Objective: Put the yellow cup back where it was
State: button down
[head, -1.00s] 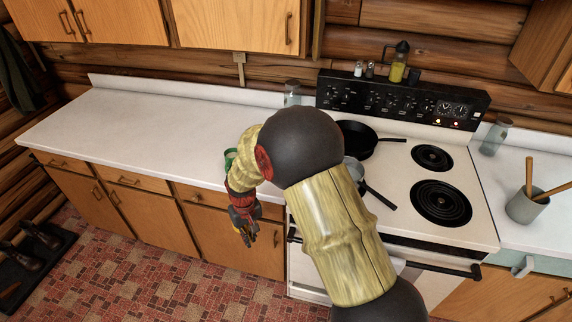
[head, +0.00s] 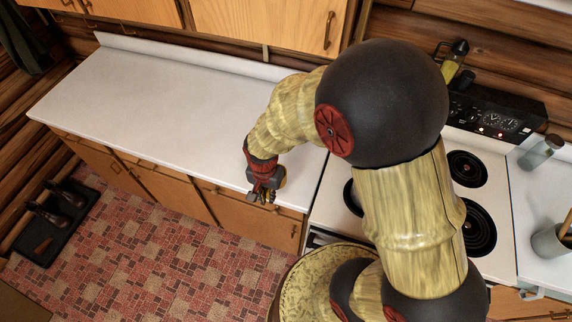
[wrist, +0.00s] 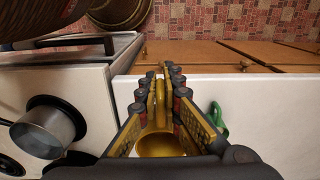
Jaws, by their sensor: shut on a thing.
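My gripper (head: 263,193) hangs over the front edge of the white counter, left of the stove. In the wrist view my gripper (wrist: 162,78) is shut on the yellow cup (wrist: 160,146), whose rounded golden body shows low between the fingers. In the head view a small bit of the yellow cup (head: 282,178) shows beside the fingers; my gripper hides the rest. I cannot tell whether the cup touches the counter.
The long white counter (head: 180,100) is mostly clear. A green object (wrist: 217,116) lies close right of the fingers in the wrist view. A metal pot (wrist: 45,130) sits on the stove (wrist: 85,90) to the left. My arm hides much of the stove in the head view.

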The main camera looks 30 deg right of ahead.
jog(key=w+d+f, duration=0.1)
jog(key=d, duration=0.1)
jog(key=w+d+f, duration=0.1)
jog(key=w+d, duration=0.1)
jog(key=w+d+f, duration=0.1)
jog(key=d, duration=0.1)
jog(key=shift+w+f, duration=0.25)
jog(key=shift+w, duration=0.1)
send_over(286, 187)
jog(key=f, duration=0.5)
jog(key=shift+s+a, duration=0.4)
jog(key=shift+w+d+f, duration=0.25)
jog(key=shift+d+f, duration=0.1)
jog(key=shift+f, duration=0.2)
jog(key=shift+f+p, duration=0.45)
jog(key=shift+f, duration=1.1)
jog(key=shift+f, duration=0.15)
jog(key=c, duration=2.4)
grip_release()
jog(key=o, duration=0.4)
